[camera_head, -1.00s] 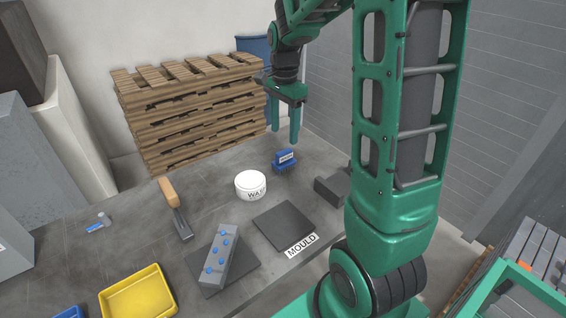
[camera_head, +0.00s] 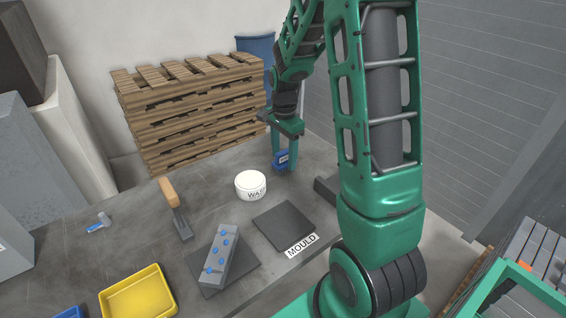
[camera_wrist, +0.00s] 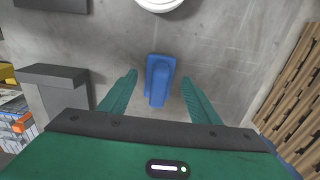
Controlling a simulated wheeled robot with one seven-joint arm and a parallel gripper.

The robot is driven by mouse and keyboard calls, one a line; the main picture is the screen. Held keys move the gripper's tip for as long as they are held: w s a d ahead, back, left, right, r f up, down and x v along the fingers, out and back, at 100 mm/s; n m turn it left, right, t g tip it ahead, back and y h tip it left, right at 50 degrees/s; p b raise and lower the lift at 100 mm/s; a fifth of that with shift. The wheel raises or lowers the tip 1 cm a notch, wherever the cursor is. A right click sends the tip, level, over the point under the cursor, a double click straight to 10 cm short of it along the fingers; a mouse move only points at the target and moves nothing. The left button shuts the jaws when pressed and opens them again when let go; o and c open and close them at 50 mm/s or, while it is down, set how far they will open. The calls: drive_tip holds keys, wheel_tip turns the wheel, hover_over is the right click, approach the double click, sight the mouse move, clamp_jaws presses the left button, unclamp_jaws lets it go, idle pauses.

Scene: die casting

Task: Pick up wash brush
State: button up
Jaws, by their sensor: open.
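In the wrist view the blue brush (camera_wrist: 159,80) lies between my two green fingers, with a gap on each side. My gripper (camera_head: 284,150) points down over the brush and is open and empty. In the head view its fingers partly hide the brush. The wrist view shows the fingertips (camera_wrist: 159,77) on either side of it.
The white tub (camera_head: 251,186) stands near the brush. A dark plate (camera_head: 284,226) marked MOULD, a grey block with blue pegs (camera_head: 219,254), a scraper (camera_head: 175,208) and a yellow tray (camera_head: 138,295) share the table. A dark block (camera_head: 327,190) lies at right. Pallets (camera_head: 190,115) stand behind.

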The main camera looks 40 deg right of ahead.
sight(284, 151)
drive_tip(key=shift+f, duration=0.3)
drive_tip(key=c, duration=1.2)
drive_tip(key=shift+r, duration=0.1)
drive_tip(key=shift+r, duration=0.55)
wheel_tip(284, 151, up, 3)
drive_tip(key=shift+f, duration=0.2)
drive_tip(key=s+a+r, duration=0.1)
drive_tip(key=a+r, duration=0.1)
drive_tip(key=a, duration=0.1)
drive_tip(key=s+a+r, duration=0.1)
drive_tip(key=a+r, duration=0.1)
drive_tip(key=a, duration=0.2)
drive_tip(key=s+a+r, duration=0.1)
drive_tip(key=a+r, duration=0.2)
drive_tip(key=a, duration=0.1)
drive_tip(key=shift+s+a+r, duration=0.1)
drive_tip(key=shift+a, duration=0.05)
